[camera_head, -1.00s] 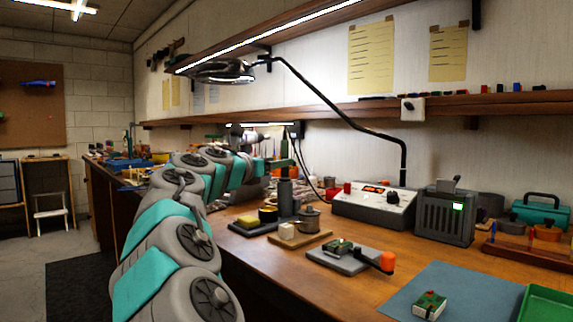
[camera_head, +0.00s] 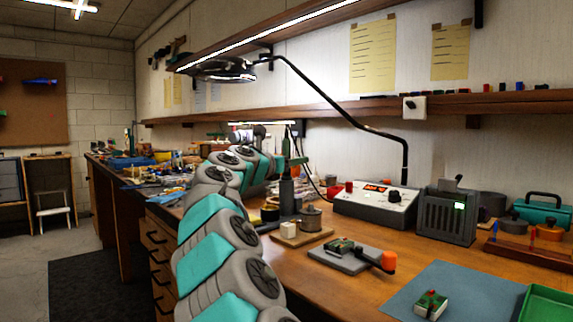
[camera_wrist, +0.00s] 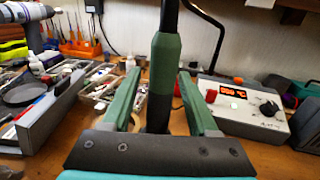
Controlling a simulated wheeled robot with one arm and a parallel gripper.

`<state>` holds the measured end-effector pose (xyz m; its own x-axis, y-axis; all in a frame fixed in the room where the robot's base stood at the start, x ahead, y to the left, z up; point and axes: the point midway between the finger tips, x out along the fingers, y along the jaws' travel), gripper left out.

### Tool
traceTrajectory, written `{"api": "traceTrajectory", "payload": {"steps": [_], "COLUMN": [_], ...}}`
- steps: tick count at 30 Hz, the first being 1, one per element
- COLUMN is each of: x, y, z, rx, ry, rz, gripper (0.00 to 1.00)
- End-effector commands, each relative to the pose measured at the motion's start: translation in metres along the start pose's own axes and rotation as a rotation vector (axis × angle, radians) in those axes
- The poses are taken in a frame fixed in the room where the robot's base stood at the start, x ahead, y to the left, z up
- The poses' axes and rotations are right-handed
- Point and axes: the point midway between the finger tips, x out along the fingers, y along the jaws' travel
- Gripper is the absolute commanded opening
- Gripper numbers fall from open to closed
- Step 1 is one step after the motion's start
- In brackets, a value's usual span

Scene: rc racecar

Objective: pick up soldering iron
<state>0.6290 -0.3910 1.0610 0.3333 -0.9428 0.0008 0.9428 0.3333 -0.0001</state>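In the wrist view, a tall upright tool with a dark green grip and black ends (camera_wrist: 165,75) looks like the soldering iron. It stands between the two green fingers of my gripper (camera_wrist: 160,73), with a visible gap on both sides. My gripper is open and holds nothing; whether the tool is level with the fingertips or beyond them is hard to tell. In the head view, my gripper (camera_head: 291,162) is over the bench, left of the soldering station (camera_head: 375,205), and a dark upright shape (camera_head: 286,195) is below it. The tool's lower end is hidden by my gripper's body.
The station with its red display (camera_wrist: 235,100) stands to the right in the wrist view. A grey tray of parts (camera_wrist: 45,115) is at left. A lamp arm (camera_head: 350,115) curves overhead. A small pot (camera_head: 311,218) and a circuit-board holder (camera_head: 345,257) are on the bench nearby.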

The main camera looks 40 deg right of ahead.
Motion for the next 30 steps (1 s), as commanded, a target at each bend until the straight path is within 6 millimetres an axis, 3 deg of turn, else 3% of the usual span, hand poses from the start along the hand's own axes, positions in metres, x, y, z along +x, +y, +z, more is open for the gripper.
{"api": "traceTrajectory", "payload": {"steps": [2, 15, 30], "x": [-0.0001, 0.0001, -0.0001], "y": [0.0000, -0.0001, 0.0004], "z": [0.0000, -0.0004, 0.0020], "rx": [0.000, 0.000, 0.001], "ry": [0.000, 0.001, 0.001], "rz": [0.000, 0.000, 0.001], "gripper": [0.50, 0.00, 0.00]}}
